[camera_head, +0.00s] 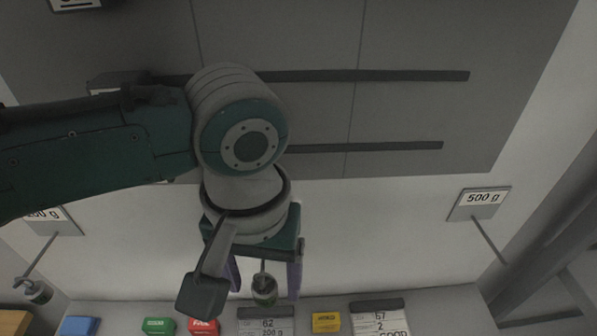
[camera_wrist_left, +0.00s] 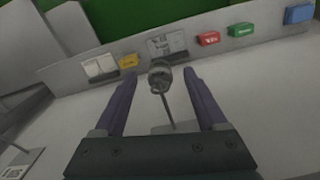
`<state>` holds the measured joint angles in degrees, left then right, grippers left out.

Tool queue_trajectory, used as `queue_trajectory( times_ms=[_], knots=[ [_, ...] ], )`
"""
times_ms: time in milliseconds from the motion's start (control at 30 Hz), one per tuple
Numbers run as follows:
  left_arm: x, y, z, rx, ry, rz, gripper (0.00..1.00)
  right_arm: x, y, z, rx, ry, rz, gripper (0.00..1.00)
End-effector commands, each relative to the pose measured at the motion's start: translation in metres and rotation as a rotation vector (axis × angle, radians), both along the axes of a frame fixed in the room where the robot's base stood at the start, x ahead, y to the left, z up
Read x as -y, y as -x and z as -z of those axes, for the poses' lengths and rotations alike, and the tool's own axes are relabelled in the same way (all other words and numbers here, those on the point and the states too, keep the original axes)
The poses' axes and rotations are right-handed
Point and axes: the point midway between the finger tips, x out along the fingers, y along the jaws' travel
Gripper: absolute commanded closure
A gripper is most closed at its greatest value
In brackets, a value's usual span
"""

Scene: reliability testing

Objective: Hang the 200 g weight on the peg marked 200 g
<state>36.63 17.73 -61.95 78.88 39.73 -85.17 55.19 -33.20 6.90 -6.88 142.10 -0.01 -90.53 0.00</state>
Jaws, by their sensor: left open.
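A small dark metal weight (camera_head: 263,291) is at the tip of a middle peg. In the left wrist view the weight (camera_wrist_left: 160,78) and its thin peg (camera_wrist_left: 169,115) show between my fingers. My left gripper (camera_head: 265,282) is open around it, its purple fingers apart on both sides, also in the left wrist view (camera_wrist_left: 160,95). The middle peg's label is hidden. At the left, a sign (camera_head: 45,216) ending in "00 g" is partly covered by my arm; another weight (camera_head: 36,291) hangs at its peg's tip. My right gripper is not in view.
A 500 g sign (camera_head: 479,203) with an empty peg (camera_head: 489,240) is at the right. Below are blue (camera_head: 80,326), green (camera_head: 158,326), red (camera_head: 203,326) and yellow (camera_head: 326,322) blocks, and a display card (camera_head: 378,322). Dark bars (camera_head: 400,76) cross the panel above.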

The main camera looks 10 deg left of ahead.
Motion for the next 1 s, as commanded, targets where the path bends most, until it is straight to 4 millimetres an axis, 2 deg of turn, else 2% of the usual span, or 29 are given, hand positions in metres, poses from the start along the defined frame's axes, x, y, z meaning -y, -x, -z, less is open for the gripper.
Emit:
queue_trajectory(
  times_ms=[167, 267, 600, 733, 867, 1000],
  knots=[
    [0.0, 0.0, 0.0, -0.001, 0.0, 0.0, 0.26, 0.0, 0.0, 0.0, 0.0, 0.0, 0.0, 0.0],
    [0.0, 0.0, -0.008, 0.0, 0.001, 0.0, 0.26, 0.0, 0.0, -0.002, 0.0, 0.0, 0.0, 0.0],
    [0.001, 0.0, -0.073, 0.003, 0.003, 0.0, 0.26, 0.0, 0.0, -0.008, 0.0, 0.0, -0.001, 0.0],
    [0.001, 0.0, -0.09, 0.002, 0.001, 0.001, 0.26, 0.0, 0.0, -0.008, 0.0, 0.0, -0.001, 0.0],
    [0.004, 0.005, -0.096, 0.001, 0.017, 0.018, 0.26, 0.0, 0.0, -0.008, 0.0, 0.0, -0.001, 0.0],
    [0.024, 0.024, -0.086, 0.024, 0.114, 0.107, 0.26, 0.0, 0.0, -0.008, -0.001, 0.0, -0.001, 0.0]
  ],
)
